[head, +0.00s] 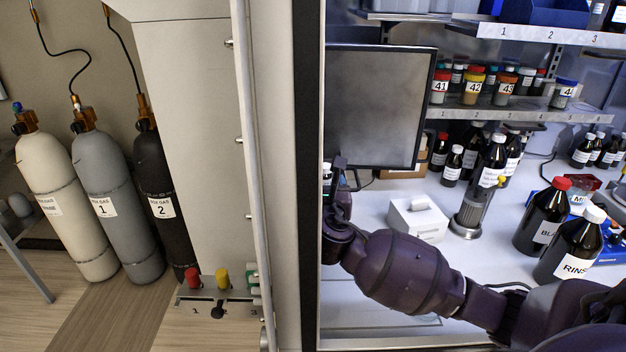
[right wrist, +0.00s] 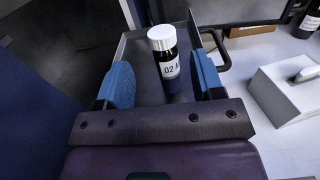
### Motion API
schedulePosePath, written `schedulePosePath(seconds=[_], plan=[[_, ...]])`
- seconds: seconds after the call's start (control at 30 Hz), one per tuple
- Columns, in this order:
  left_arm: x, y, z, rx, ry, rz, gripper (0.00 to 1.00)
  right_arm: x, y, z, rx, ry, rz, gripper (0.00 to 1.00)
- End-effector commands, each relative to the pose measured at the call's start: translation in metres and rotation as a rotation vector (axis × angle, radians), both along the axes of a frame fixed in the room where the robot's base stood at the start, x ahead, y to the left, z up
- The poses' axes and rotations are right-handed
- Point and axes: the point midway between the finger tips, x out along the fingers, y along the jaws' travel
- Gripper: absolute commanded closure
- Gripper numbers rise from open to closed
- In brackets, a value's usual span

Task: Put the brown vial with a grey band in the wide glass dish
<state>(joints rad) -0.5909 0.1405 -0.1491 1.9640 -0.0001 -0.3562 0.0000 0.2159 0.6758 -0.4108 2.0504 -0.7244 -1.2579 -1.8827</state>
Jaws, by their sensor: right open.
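A dark vial (right wrist: 168,66) with a white cap and a white label reading "02 A" stands upright in the right wrist view. I cannot make out a grey band on it. A white-topped item (head: 327,170) at the opening's left edge in the head view may be the same vial. My right gripper (right wrist: 163,80) is open, its blue finger pads on either side of the vial with gaps visible. In the head view my right gripper (head: 339,178) is at the far left of the enclosure, partly hidden by the frame. I do not see a wide glass dish. My left gripper is out of view.
A monitor (head: 378,105) stands behind my right gripper. A white box (head: 418,218), a grey stand with a bottle (head: 470,210) and large dark bottles (head: 541,215) are to the right. Shelves (head: 520,110) hold jars. Gas cylinders (head: 115,205) stand outside, left.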

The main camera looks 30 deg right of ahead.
Motion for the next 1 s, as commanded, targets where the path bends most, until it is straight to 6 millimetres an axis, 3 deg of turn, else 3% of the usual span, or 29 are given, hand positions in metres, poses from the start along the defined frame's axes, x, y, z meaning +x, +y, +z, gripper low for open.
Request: schedulePosePath(seconds=[0.3,0.6,0.93,1.0], plan=[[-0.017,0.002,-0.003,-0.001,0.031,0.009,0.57,0.024,-0.015,0.000,0.000,0.000,0.000,0.39],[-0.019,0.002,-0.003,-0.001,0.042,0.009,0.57,0.056,-0.035,-0.001,0.001,-0.002,-0.001,0.39],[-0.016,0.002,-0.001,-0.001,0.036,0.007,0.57,0.061,-0.038,-0.002,0.002,-0.001,0.001,0.39],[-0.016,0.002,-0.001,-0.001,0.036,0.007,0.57,0.061,-0.038,-0.002,0.002,-0.001,0.001,0.49]])
